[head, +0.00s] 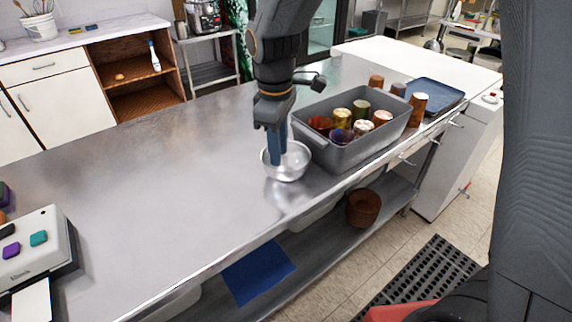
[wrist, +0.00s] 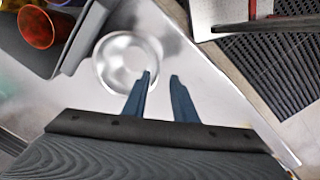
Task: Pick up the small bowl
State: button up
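The small bowl (head: 295,163) is shiny metal and stands upright on the steel counter, just left of the grey bin. In the wrist view the bowl (wrist: 122,62) looks empty. My gripper (head: 277,155) points down at the bowl's left part in the head view and hides some of its rim. In the wrist view my gripper (wrist: 161,76) is open, with one blue fingertip over the inside of the bowl and the other just outside its rim. I cannot tell whether either finger touches the bowl.
The grey bin (head: 343,155) with several colored cups stands close beside the bowl. A blue tray (head: 436,95) lies farther back right. The steel counter (head: 150,165) is clear to the left, up to a device with colored buttons (head: 35,245). The counter's front edge is near the bowl.

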jog(key=shift+w+f+p, duration=0.15)
jog(key=shift+f+p, duration=0.25)
jog(key=shift+f, duration=0.8)
jog(key=shift+w+f+p, duration=0.2)
jog(key=shift+f+p, duration=0.25)
jog(key=shift+f, duration=0.75)
jog(key=shift+w+f+p, duration=0.15)
jog(key=shift+f+p, duration=0.25)
jog(key=shift+f, duration=0.8)
grip_shut()
